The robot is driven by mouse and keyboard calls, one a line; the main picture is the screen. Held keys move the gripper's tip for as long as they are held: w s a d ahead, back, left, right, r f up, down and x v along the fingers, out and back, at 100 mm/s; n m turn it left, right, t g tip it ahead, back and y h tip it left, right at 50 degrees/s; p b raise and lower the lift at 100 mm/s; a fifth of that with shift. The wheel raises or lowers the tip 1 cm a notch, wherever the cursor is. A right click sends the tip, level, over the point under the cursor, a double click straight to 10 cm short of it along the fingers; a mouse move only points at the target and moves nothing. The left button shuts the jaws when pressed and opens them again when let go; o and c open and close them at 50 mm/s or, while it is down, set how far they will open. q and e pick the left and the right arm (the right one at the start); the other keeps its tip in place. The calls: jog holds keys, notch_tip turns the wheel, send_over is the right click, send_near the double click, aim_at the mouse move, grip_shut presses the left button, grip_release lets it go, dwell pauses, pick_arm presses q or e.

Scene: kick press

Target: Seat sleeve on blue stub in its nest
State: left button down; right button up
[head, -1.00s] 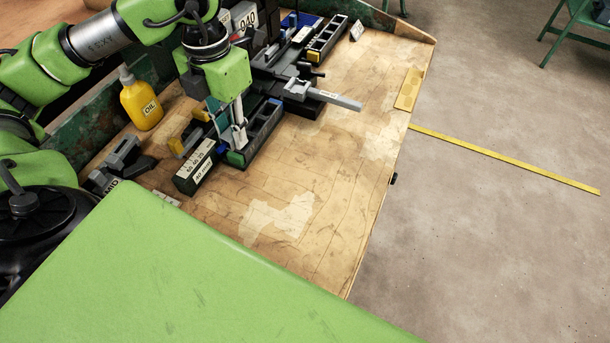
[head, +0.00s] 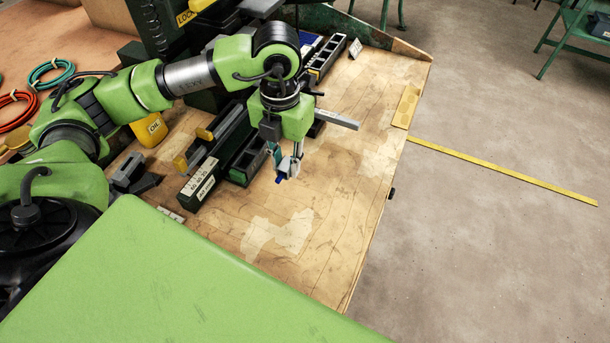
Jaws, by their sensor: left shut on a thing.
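My left gripper (head: 285,168) points down above the wooden bench, just right of the black compartment racks. It is shut on a small blue part (head: 281,179), whose dark blue end shows below the fingertips. The fingers hide most of the part, so I cannot tell whether it is the sleeve. I cannot make out the blue stub or its nest. My right gripper is not in view.
A black rack with a white label (head: 199,186) stands left of the gripper. A grey bar (head: 337,119) sticks out behind it. A yellow oil bottle (head: 151,130) is at left. The bench (head: 335,215) is clear to the right and front.

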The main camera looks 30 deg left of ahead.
pick_arm(q)
send_over(305, 191)
jog(key=f, duration=0.2)
jog(key=f+p, duration=0.1)
jog(key=f, duration=0.1)
jog(key=shift+s+a+f, duration=0.1)
jog(key=shift+s+a, duration=0.15)
jog(key=shift+a, duration=0.1)
jog(key=f, duration=0.1)
jog(key=f+p, duration=0.1)
jog(key=f, duration=0.1)
jog(key=shift+w+d, duration=0.2)
jog(key=shift+d, duration=0.15)
jog(key=shift+f, duration=0.25)
jog(key=shift+f, duration=0.1)
jog(key=shift+f, duration=0.3)
jog(key=c, duration=1.8)
grip_release()
jog(key=shift+r, duration=0.1)
jog(key=shift+c, duration=0.2)
